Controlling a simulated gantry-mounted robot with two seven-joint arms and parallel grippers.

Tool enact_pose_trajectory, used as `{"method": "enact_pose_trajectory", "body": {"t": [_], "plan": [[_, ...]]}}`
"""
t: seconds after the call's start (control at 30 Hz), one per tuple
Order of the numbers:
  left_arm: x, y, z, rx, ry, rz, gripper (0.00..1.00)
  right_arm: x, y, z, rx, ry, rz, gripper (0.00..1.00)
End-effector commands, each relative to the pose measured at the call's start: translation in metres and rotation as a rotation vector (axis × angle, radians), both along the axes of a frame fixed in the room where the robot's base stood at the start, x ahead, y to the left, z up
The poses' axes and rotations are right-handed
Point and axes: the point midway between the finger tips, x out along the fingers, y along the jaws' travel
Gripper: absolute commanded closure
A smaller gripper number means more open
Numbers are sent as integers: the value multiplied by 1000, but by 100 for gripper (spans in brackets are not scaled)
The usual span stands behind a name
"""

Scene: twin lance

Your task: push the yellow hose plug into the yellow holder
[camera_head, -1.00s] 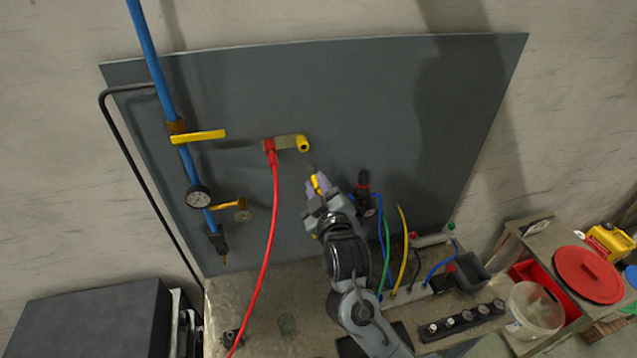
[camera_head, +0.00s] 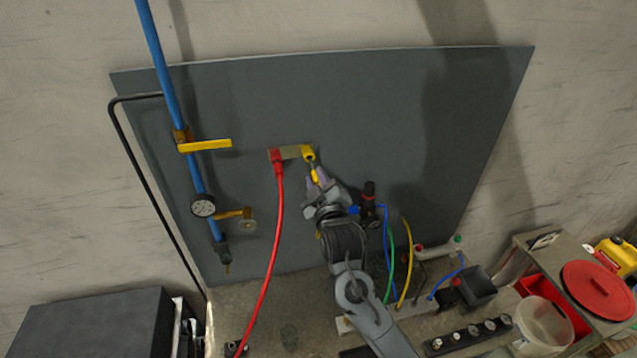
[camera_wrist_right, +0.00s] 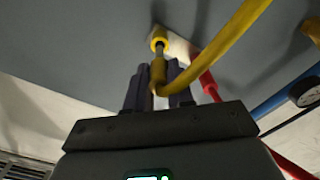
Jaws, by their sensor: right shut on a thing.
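The yellow holder (camera_head: 308,153) sits at the right end of a bracket on the dark panel; it also shows in the right wrist view (camera_wrist_right: 159,42). My right gripper (camera_head: 318,183) is just below it, shut on the yellow hose plug (camera_head: 315,175). In the right wrist view the plug (camera_wrist_right: 158,74) stands between my fingers (camera_wrist_right: 156,82), its grey tip pointing at the holder. The tip reaches the holder's mouth; I cannot tell how far inside it is. The yellow hose (camera_wrist_right: 225,45) bends away to the upper right there. My left gripper is not in view.
A red hose (camera_head: 272,260) hangs from a red plug (camera_head: 277,160) left of the holder. A blue pipe (camera_head: 166,85) with yellow handles and a gauge (camera_head: 203,205) stands farther left. A black-and-red fitting (camera_head: 368,200) is right of my gripper. The upper panel is clear.

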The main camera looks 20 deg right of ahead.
Motion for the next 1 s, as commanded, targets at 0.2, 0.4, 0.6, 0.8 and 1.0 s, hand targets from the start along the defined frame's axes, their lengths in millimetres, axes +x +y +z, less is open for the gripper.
{"method": "enact_pose_trajectory", "body": {"t": [0.2,0.4,0.6,0.8,1.0], "plan": [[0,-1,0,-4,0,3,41,0,0,0,0,-1,1,100],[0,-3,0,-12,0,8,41,0,0,0,0,-1,1,100],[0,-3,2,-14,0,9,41,0,0,1,0,-1,1,100],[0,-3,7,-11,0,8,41,0,0,1,-1,0,0,100],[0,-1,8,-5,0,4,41,0,0,0,-1,-1,1,100]]}}
